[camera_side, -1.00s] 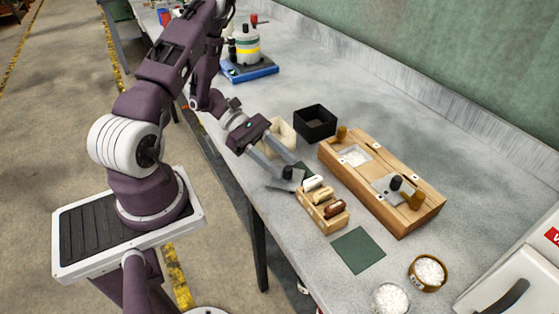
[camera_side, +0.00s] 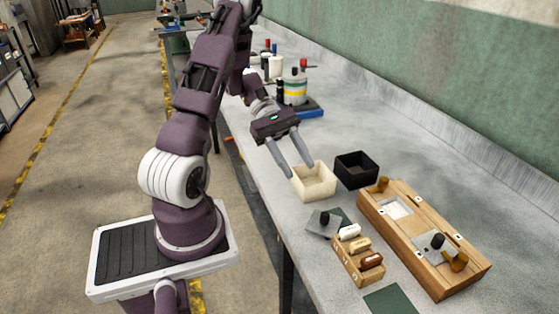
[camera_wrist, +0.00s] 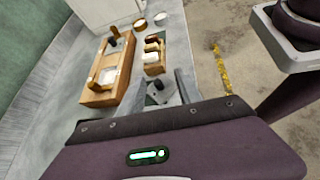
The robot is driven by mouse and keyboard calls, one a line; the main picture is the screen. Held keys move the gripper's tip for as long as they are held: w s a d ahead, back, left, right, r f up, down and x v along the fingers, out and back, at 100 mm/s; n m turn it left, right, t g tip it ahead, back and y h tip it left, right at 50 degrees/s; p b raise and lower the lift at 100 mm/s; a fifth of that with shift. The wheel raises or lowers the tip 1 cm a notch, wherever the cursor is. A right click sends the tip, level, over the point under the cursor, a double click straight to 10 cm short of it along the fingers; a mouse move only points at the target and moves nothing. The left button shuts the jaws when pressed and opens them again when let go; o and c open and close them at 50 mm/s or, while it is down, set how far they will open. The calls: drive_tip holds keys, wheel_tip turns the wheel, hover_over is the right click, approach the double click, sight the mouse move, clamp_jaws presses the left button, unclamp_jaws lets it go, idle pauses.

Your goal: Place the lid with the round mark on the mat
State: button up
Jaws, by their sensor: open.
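A grey square lid with a black knob (camera_side: 318,230) lies partly over a dark green mat (camera_side: 343,214), left of the small wooden rack; it also shows in the wrist view (camera_wrist: 151,101). A second grey lid with a black knob (camera_side: 430,252) is on the long wooden box (camera_side: 408,240). I cannot make out a round mark on either lid. Another green mat (camera_side: 390,301) lies bare at the bottom edge. My gripper (camera_side: 298,167) is open and empty, above and behind the first lid, near the cream bin. Its fingers are apart from the lid.
The cream open bin (camera_side: 314,190) and black open bin (camera_side: 356,170) stand behind the lids. The wooden rack (camera_side: 345,259) holds white, tan and red-brown pieces. The long box has an open white-filled compartment (camera_side: 396,208) and brown knobs.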

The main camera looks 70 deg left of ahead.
drive_tip(key=s+d+r+m+t+y, duration=0.1)
drive_tip(key=s+d+r+m+y, duration=0.4)
drive_tip(key=m, duration=0.4)
drive_tip(key=s+d+r+m+t+y, duration=0.2)
drive_tip(key=s+d+r+m+y, duration=0.3)
drive_tip(key=d+r+m, duration=0.4)
drive_tip(key=shift+s+d+r+m+y, duration=0.3)
drive_tip(key=shift+m+y, duration=0.1)
drive_tip(key=shift+y, duration=0.5)
